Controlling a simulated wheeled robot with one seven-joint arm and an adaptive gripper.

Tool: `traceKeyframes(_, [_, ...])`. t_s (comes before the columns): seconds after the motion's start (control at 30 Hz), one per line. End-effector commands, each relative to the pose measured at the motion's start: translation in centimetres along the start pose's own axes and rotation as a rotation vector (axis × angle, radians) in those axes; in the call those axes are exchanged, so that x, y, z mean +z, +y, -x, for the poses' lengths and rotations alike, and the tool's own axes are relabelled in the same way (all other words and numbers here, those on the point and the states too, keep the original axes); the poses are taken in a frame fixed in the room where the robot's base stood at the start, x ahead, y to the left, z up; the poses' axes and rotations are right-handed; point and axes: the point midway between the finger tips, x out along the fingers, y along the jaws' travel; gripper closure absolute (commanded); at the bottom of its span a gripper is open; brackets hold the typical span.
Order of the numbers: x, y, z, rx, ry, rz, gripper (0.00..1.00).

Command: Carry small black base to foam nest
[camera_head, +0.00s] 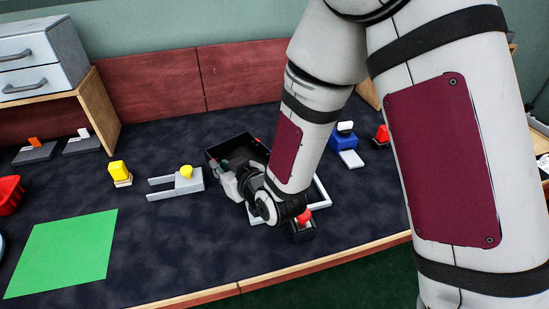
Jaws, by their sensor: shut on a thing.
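My gripper (224,166) is low over the table, at the near left side of an open black box (213,153). It is shut on a small dark thing that barely shows against the box, so I cannot confirm that it is the small black base. My wrist hides part of the box and of a pale square frame (322,190). A small black block (304,236) with a red knob stands at the frame's near side, just below my wrist. I cannot tell which of these is the foam nest.
A grey forked holder (160,194) with a yellow knob and a yellow stamp (119,172) stand left of the gripper. A green mat (62,254) lies front left. A blue block (343,142) is right of my forearm. Drawers (40,62) stand back left.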

Motion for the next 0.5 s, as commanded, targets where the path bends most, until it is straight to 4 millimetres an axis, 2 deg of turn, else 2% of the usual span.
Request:
traceKeyframes(0.13, [-0.1,-0.4,-0.3,-0.008,0.003,0.004,1.00])
traceKeyframes(0.23, [-0.4,-0.4,-1.3,-0.007,0.004,0.003,1.00])
traceKeyframes(0.5, [-2.2,-0.5,-7.3,-0.007,0.005,0.002,1.00])
